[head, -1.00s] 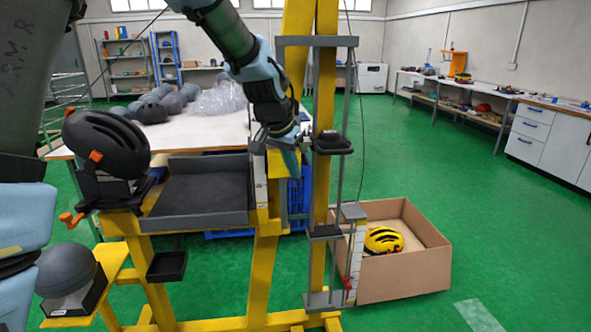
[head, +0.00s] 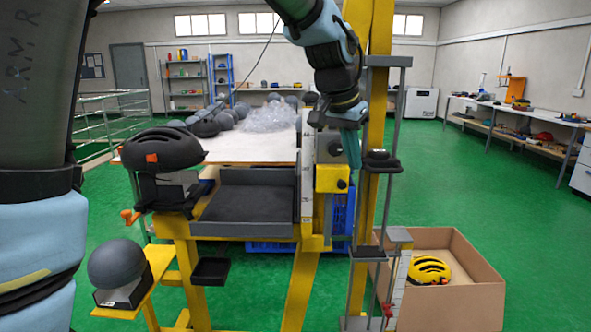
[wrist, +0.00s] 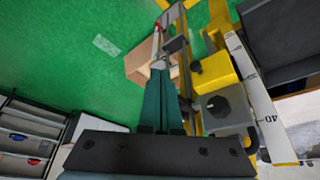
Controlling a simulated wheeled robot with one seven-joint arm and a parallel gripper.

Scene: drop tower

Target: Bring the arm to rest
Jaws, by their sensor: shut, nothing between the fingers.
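My gripper (head: 351,150) hangs from my arm in front of the yellow drop tower post (head: 376,215) in the head view. Its teal fingers also show in the wrist view (wrist: 161,98), pressed together with nothing between them. The gripper is close to the tower's yellow block (head: 332,179) with its dark knob; whether they touch cannot be told. A black helmet (head: 165,149) sits on a stand at the left of the rig. A yellow helmet (head: 428,269) lies in the cardboard box (head: 455,308) at the right.
A grey-walled tray (head: 245,226) is left of the tower. A grey headform (head: 116,262) rests on a low yellow shelf at the left. A white table (head: 215,150) with helmets and clear wrap stands behind. The green floor is open at the right.

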